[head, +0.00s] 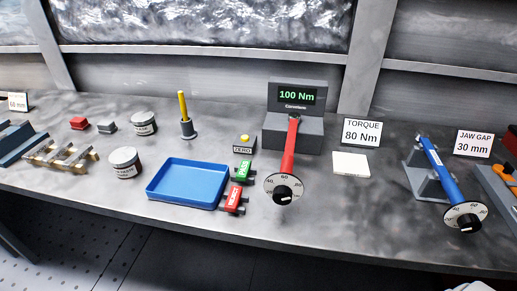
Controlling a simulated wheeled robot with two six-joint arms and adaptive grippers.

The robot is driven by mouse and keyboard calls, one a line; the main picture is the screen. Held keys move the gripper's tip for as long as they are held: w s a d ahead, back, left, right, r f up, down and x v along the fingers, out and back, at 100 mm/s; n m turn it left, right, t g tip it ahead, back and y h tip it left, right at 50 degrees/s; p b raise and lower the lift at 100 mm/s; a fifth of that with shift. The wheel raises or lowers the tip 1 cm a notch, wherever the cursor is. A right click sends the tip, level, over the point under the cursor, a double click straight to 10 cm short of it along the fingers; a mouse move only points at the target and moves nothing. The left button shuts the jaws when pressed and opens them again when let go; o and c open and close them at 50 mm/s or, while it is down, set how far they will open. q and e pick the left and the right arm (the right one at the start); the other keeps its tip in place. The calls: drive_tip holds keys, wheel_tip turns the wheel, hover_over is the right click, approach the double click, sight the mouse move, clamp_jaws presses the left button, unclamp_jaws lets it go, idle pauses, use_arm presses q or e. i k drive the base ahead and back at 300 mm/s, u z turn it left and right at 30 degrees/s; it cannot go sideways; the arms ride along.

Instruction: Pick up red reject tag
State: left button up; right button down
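The red reject tag (234,199) lies on the grey bench, just right of the blue tray and near the bench's front edge. It has pale lettering and small dark parts at its right side. A green tag (243,171) of similar shape lies just behind it. The red-handled torque wrench with a round dial stands close to its right. Neither of my grippers shows in the head view. Nothing is seen touching the red tag.
The blue tray (150,193) looks empty. The torque wrench (291,150) leans from a tester reading 100 Nm (297,118). A blue wrench (437,165) rests on a stand at right. Tins (125,163), a yellow pen in a holder (184,108) and brass parts (58,153) stand left.

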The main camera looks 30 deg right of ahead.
sight(234, 199)
drive_tip(key=u, duration=1.8)
drive_tip(key=k, duration=1.35)
drive_tip(key=z, duration=1.75)
drive_tip(key=i, duration=0.5)
drive_tip(key=u, duration=0.05)
